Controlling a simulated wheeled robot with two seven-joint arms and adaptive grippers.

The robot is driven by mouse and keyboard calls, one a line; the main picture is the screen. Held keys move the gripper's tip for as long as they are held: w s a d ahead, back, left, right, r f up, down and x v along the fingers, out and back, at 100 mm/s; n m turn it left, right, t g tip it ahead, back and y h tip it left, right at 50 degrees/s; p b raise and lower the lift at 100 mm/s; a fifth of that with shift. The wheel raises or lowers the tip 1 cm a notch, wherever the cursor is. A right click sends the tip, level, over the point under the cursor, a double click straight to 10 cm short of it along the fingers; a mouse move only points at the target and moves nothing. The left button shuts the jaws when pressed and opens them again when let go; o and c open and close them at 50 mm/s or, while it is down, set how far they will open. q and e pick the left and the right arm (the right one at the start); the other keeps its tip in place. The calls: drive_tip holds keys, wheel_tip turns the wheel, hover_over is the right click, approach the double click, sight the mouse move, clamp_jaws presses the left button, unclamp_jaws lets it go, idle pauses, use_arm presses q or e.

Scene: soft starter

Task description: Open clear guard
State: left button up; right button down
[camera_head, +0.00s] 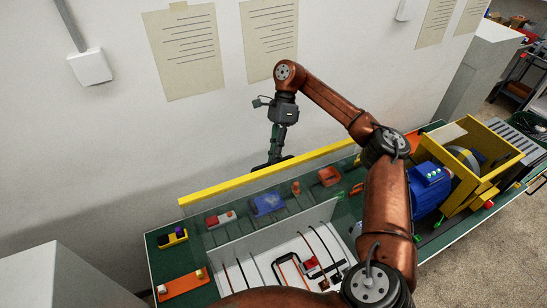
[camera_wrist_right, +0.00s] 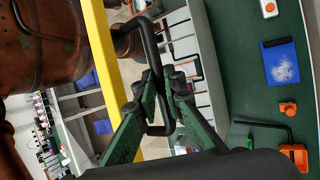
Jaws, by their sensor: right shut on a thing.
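The clear guard is see-through, and its yellow bar (camera_head: 262,174) runs along its edge in the head view. The bar also shows in the right wrist view (camera_wrist_right: 105,55), with a black looped handle (camera_wrist_right: 148,50) beside it. My right gripper (camera_wrist_right: 165,90) has its green fingers closed around the handle. My left gripper is not in view.
A white panel with wires (camera_head: 255,243) stands on the green bench. Behind it lie a blue block (camera_head: 268,204), a red-and-white part (camera_head: 221,219) and orange pieces (camera_head: 329,176). A blue motor (camera_head: 428,186) and a yellow frame (camera_head: 466,196) stand to the right. The wall is close behind.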

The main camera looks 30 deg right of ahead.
drive_tip(key=shift+d+f, duration=0.1)
drive_tip(key=shift+f, duration=0.45)
drive_tip(key=c, duration=2.2)
unclamp_jaws()
drive_tip(key=shift+o, duration=0.8)
drive_tip(key=shift+w+r, duration=0.1)
drive_tip(key=shift+w, duration=0.05)
drive_tip(key=shift+r, duration=0.15)
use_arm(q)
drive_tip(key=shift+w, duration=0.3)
use_arm(e)
drive_tip(key=shift+v, duration=5.95)
